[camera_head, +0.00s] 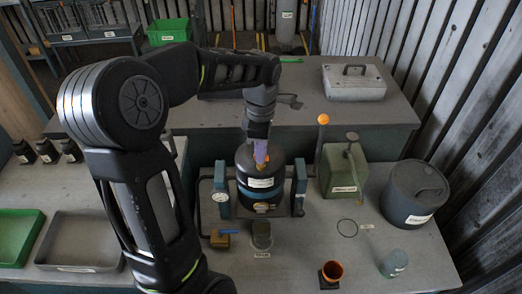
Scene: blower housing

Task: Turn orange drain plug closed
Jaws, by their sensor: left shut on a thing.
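The blower housing (262,188) is a dark upright cylinder with a white label, standing in a blue-grey frame in the middle of the near bench. My left gripper (260,158) reaches down onto the top of the housing from behind. My right gripper is not in view.
A lever with an orange knob (323,119) and a green can (343,170) stand right of the frame. A grey drum (415,192) is farther right. Trays (85,240) lie at left.

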